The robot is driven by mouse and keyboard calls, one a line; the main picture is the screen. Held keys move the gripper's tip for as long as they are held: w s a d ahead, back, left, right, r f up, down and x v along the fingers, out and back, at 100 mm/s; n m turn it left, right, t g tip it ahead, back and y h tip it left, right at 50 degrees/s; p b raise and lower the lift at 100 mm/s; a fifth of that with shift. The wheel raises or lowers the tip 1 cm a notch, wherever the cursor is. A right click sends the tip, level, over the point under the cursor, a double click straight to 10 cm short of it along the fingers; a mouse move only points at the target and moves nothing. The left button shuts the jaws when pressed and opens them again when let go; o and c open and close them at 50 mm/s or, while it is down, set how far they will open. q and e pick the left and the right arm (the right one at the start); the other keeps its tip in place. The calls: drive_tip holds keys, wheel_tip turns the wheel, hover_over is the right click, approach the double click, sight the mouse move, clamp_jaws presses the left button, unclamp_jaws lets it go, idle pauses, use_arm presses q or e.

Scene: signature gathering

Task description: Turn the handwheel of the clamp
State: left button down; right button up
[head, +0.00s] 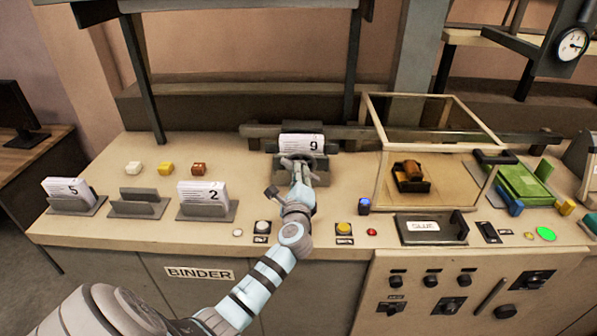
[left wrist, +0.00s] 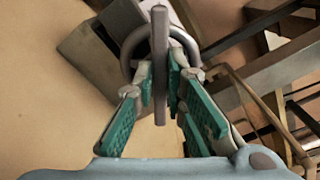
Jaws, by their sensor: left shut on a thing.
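The clamp (head: 264,144) stands at the middle back of the bench, with a signature marked 9 (head: 303,142) upright in it. Its grey handwheel (head: 313,155) faces me and is partly hidden by my left gripper (head: 300,175). In the left wrist view the handwheel (left wrist: 160,30) is a ring with a bar running down between the green-padded fingers of my left gripper (left wrist: 161,80). The gripper is shut on the handwheel. My right gripper is not in view.
Signatures marked 5 (head: 66,190) and 2 (head: 203,196) stand in holders at left, beside an empty holder (head: 138,204). A clear-walled frame (head: 378,180) is on the right. Buttons (head: 262,227) line the front edge, near a glue tray (head: 424,240).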

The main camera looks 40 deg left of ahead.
use_arm(q)
drive_tip(key=shift+f+m, duration=0.15)
drive_tip(key=shift+m, duration=0.55)
drive_tip(key=c, duration=1.6)
unclamp_jaws()
drive_tip(key=shift+c, duration=0.2)
drive_tip(key=v, duration=1.2)
